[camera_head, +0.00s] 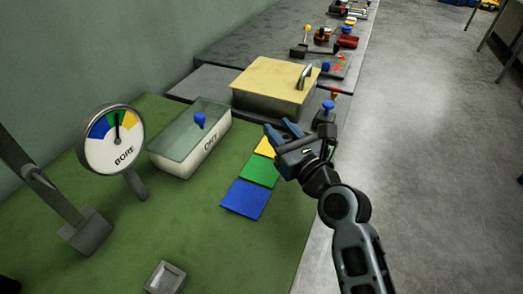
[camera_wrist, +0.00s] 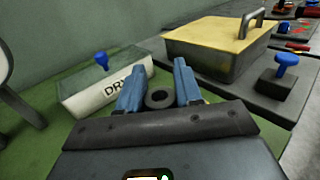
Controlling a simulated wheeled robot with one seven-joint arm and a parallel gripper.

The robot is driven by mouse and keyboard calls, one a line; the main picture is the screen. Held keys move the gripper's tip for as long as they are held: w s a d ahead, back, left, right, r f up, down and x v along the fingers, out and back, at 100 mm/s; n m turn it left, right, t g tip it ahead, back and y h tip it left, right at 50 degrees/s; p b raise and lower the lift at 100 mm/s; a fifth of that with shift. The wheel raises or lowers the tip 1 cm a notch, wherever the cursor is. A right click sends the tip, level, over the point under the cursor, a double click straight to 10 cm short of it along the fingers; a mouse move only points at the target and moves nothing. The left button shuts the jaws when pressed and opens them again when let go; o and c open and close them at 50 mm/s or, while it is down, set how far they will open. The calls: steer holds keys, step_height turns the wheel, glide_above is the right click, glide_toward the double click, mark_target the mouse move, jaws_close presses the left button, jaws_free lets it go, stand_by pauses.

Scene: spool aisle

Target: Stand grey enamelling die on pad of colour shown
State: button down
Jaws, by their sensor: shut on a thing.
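My gripper (camera_head: 284,130) is shut on the grey enamelling die (camera_wrist: 159,98), a dark grey ring seen between the blue fingers in the wrist view. In the head view I cannot make out the die. Three pads lie in a row on the green mat: yellow (camera_head: 264,147), green (camera_head: 259,170) and blue (camera_head: 245,199). My gripper is above and beside the yellow pad's far right side and partly covers it. The BORE dial (camera_head: 112,137) has blue, green and yellow parts. Its needle points about straight up, apparently into the green.
A clear-lidded box marked DRY (camera_head: 205,150) with a blue knob stands left of the pads. A yellow-topped box (camera_head: 270,82) with a handle stands behind. A blue-knobbed block (camera_head: 327,112) is right of my gripper. A small metal tray (camera_head: 165,278) lies in front.

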steer(key=a+f, duration=0.2)
steer(key=a, duration=0.1)
steer(key=w+a+f, duration=0.1)
steer(key=shift+a, duration=0.4)
steer(key=shift+f+b, duration=1.5)
steer(key=shift+f, duration=0.45)
steer(key=shift+f, duration=0.15)
steer(key=c, duration=0.8)
jaws_free()
steer(key=shift+o, duration=0.2)
steer(key=shift+s, duration=0.1)
steer(key=v, duration=1.1)
steer(key=shift+s+d, duration=0.25)
steer(key=shift+s, duration=0.1)
